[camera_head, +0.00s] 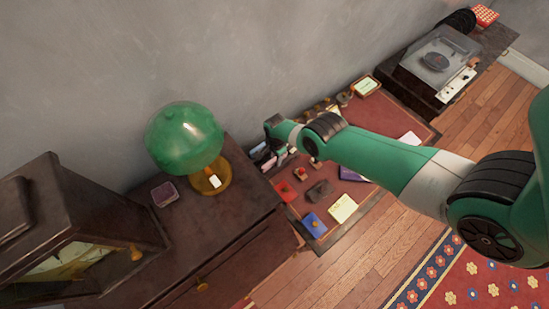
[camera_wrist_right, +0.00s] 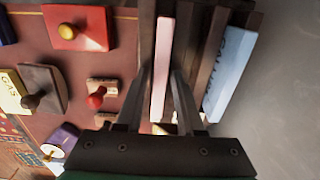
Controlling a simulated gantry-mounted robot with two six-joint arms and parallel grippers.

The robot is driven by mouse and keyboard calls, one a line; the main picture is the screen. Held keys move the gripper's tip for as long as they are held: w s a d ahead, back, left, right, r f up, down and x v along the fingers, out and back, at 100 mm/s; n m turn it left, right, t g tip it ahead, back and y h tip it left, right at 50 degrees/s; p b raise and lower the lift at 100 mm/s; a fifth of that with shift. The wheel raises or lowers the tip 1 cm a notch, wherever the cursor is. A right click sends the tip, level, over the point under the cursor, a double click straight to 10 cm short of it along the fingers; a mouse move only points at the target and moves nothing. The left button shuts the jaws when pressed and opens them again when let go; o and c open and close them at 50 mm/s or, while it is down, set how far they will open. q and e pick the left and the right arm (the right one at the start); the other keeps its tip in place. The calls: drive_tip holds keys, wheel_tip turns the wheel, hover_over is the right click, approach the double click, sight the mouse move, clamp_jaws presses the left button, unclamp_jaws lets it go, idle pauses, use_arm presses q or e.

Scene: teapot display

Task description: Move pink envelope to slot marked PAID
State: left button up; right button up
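The pink envelope (camera_wrist_right: 163,60) stands on edge between dark dividers of a letter rack (camera_wrist_right: 205,45) in the right wrist view. My right gripper (camera_wrist_right: 162,78) has one finger on each side of the envelope. The fingers look apart, with narrow gaps beside it. In the camera_head view my right gripper (camera_head: 281,153) is at the left end of the red-topped desk, near the rack, and mostly hidden by its own arm. A blue envelope (camera_wrist_right: 231,75) with dark lettering stands in another slot. I cannot read a PAID mark. My left gripper is out of view.
Several knobbed blocks lie on the desk (camera_head: 389,118), including a red one (camera_wrist_right: 77,28). A green lamp (camera_head: 184,138) stands on a dark cabinet (camera_head: 225,222) left of the desk. A wall (camera_wrist_right: 285,105) is close beside the rack. A record player (camera_head: 437,62) sits at the far right.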

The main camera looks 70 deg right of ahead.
clamp_jaws()
wheel_tip(320, 180, up, 10)
drive_tip(key=p, duration=1)
